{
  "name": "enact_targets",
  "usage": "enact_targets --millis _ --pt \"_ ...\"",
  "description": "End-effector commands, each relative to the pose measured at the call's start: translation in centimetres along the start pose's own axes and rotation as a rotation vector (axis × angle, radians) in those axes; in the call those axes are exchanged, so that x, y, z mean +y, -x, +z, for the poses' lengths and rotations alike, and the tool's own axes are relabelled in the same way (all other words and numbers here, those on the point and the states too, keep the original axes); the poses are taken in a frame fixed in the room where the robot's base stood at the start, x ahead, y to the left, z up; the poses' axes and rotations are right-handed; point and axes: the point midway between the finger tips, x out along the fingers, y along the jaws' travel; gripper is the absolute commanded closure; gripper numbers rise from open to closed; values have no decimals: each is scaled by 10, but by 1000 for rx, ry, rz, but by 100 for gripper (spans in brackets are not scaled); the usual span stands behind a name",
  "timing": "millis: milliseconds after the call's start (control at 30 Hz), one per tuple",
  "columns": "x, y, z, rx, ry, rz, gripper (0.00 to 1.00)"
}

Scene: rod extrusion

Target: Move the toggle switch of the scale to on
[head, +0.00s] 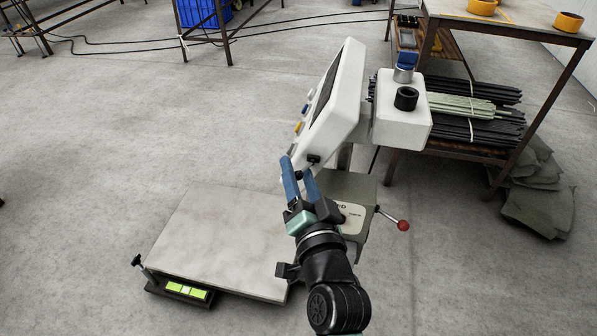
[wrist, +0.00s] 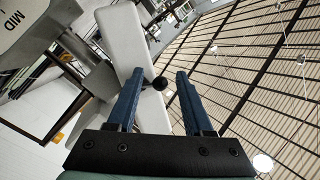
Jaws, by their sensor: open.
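The scale has a white, tilted display head (head: 345,95) on a column above a flat grey platform (head: 215,235). The black toggle switch (head: 314,159) sits on the lower edge of the head. In the wrist view a round black knob (wrist: 160,84), which looks like the toggle, shows between my fingers in front of the white housing (wrist: 125,40). My gripper (head: 297,166) is just below the display head, its two blue fingers pointing up and open, with nothing gripped. I cannot tell whether a finger touches the switch, nor its on or off position.
A red-knobbed lever (head: 403,225) sticks out right of the grey column base. Colored buttons (head: 299,127) line the head's left edge. A table (head: 510,20) and a shelf of rod bundles (head: 470,110) stand behind right. The floor at left is mostly clear.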

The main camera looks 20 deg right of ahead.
Motion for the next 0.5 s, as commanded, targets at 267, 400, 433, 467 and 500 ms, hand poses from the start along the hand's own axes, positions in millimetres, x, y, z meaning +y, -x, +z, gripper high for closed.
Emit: enact_targets --millis 267,400,433,467,500 --pt "0 -3 0 0 0 1 49" --pt "0 -3 0 0 0 0 63" --pt "0 -3 0 0 0 0 69" --pt "0 -3 0 0 0 0 74" --pt "0 -3 0 0 0 0 81"
